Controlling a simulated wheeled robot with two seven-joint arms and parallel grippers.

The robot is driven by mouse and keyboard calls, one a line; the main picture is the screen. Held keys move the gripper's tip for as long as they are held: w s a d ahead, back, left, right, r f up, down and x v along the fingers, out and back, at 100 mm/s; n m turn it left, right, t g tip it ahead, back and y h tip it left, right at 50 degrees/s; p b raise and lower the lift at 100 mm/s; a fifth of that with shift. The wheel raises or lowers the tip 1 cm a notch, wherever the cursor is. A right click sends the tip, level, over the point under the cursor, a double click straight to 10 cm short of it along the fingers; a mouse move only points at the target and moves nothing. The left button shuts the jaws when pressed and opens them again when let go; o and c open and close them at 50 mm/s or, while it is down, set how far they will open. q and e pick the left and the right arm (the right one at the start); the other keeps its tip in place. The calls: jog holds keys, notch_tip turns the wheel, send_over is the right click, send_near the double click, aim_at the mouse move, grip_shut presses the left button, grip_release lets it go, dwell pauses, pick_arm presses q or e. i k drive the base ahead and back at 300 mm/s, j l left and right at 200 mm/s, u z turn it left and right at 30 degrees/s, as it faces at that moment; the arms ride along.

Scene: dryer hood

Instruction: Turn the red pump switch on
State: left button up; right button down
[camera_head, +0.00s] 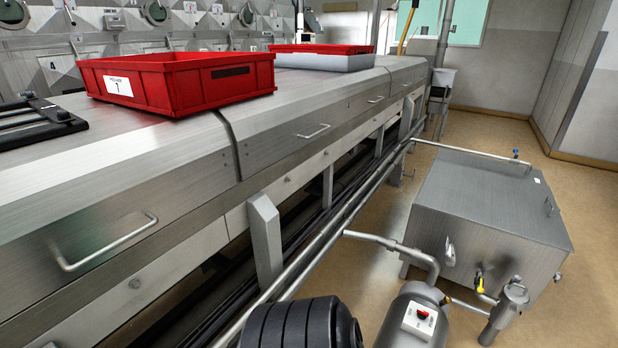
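The red pump switch (422,313) is a small red knob on a white plate (419,322). The plate sits on top of a rounded steel pump housing (398,307) at the bottom edge of the head view, right of the middle. The switch is small in view, and I cannot tell which position it is in. Nothing covers it. Neither of my grippers shows in this view.
A black ribbed body (300,325) stands left of the housing. A steel tank (490,205), pipes and a yellow-handled valve (480,284) lie to the right. A long steel machine (130,180) bearing red crates (180,82) fills the left. Floor is open at far right.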

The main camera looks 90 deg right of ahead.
aim_at(422, 314)
jog(key=z, duration=3.9)
